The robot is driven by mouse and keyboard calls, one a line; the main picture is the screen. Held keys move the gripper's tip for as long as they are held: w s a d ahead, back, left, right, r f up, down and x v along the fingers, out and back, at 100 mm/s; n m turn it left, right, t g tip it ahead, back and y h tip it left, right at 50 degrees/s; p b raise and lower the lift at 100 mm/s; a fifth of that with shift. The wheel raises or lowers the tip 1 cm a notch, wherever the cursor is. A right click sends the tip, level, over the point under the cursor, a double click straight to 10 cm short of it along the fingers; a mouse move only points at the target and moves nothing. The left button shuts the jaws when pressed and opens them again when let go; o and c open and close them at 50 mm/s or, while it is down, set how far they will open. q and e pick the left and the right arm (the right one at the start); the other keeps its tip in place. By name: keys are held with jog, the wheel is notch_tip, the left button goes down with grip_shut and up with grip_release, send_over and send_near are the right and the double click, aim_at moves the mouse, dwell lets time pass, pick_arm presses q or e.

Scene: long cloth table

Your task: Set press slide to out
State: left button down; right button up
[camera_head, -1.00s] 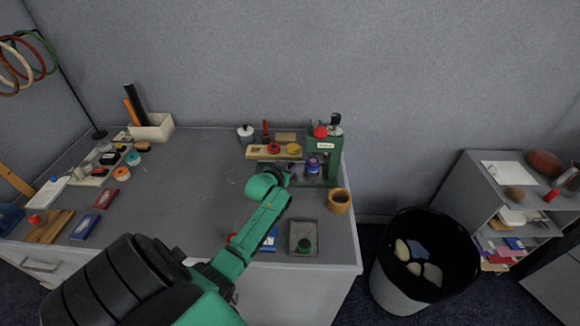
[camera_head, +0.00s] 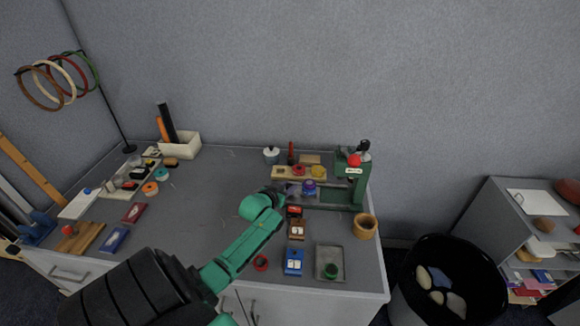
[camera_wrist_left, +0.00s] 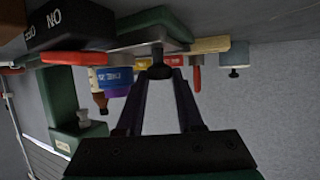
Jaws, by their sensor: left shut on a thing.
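The green press (camera_head: 357,190) stands at the right back of the table, with a low green base running left from its upright. A purple round piece (camera_head: 309,187) sits left of the upright, above that base. My left gripper (camera_head: 287,190) is at the left end of the press; the arm partly hides its fingers. In the left wrist view, my left gripper (camera_wrist_left: 160,78) is shut on a black knob (camera_wrist_left: 160,62) at the edge of a grey plate (camera_wrist_left: 148,40), which I take as the slide. My right gripper is not in view.
A wooden rack (camera_head: 283,172) with red and yellow pieces stands behind the press. A wooden cup (camera_head: 364,227) is at its right front. A black bin (camera_head: 420,258) stands right of the table.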

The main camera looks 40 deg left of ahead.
pick_arm(q)
jog(key=c, duration=0.7)
grip_release()
jog(key=shift+s+a+f, duration=0.1)
jog(key=shift+s+a, duration=0.05)
jog(key=shift+o, duration=0.8)
jog(key=shift+s+a, duration=0.1)
jog(key=shift+a, duration=0.05)
jog(key=shift+d, duration=0.2)
jog(key=shift+s+d+r, duration=0.1)
jog(key=shift+s+r, duration=0.15)
jog(key=shift+s, duration=0.15)
jog(key=v, duration=1.3)
jog(key=shift+s+p, duration=0.3)
jog(key=shift+p, duration=0.05)
